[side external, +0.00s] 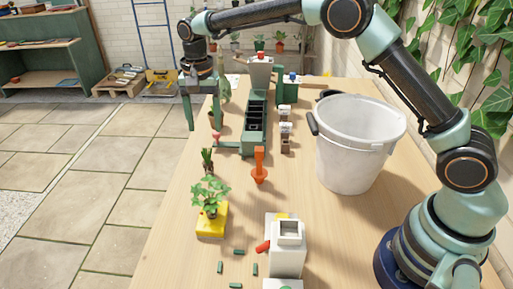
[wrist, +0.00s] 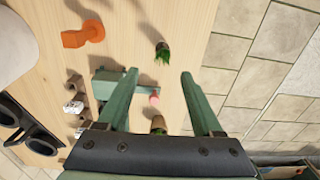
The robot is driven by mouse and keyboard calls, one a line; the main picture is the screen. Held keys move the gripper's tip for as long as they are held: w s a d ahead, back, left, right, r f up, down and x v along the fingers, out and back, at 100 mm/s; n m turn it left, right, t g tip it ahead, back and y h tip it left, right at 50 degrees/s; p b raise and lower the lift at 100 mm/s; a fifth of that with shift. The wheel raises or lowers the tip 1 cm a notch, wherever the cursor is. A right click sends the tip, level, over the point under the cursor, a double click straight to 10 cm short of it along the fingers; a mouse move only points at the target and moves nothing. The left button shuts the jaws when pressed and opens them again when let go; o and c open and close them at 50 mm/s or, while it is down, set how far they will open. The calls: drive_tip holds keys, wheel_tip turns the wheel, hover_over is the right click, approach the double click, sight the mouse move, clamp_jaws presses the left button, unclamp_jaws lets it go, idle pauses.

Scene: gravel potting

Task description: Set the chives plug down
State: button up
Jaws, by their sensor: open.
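A small dark plug with grassy green leaves, which looks like the chives plug (side external: 207,162), stands on the table behind the yellow block. It also shows in the wrist view (wrist: 162,52), beyond my fingertips and apart from them. My gripper (side external: 203,127) is raised at the table's left edge, fingers pointing down. In the wrist view my gripper (wrist: 158,76) is open, with nothing held between its fingers.
A green tray (side external: 256,143) with dark cells stands mid-table, with a pink-tipped lever (side external: 215,137) at its left. An orange tool (side external: 259,165), a leafy plant on a yellow block (side external: 211,224), a white bucket (side external: 355,150) and a white device (side external: 288,252) stand nearby. Small green pieces lie in front.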

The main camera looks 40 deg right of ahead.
drive_tip(key=s+d+r+n+t, duration=0.2)
drive_tip(key=s+d+r+n, duration=0.2)
drive_tip(key=s+d+r, duration=0.65)
drive_tip(key=s+d+n+t, duration=0.1)
drive_tip(key=s+n, duration=0.1)
drive_tip(key=s, duration=0.4)
drive_tip(key=s+d+n+t, duration=0.2)
drive_tip(key=s, duration=0.5)
drive_tip(key=shift+s+d+f+n, duration=0.2)
drive_tip(key=shift+d+n, duration=0.05)
drive_tip(key=shift+n, duration=0.05)
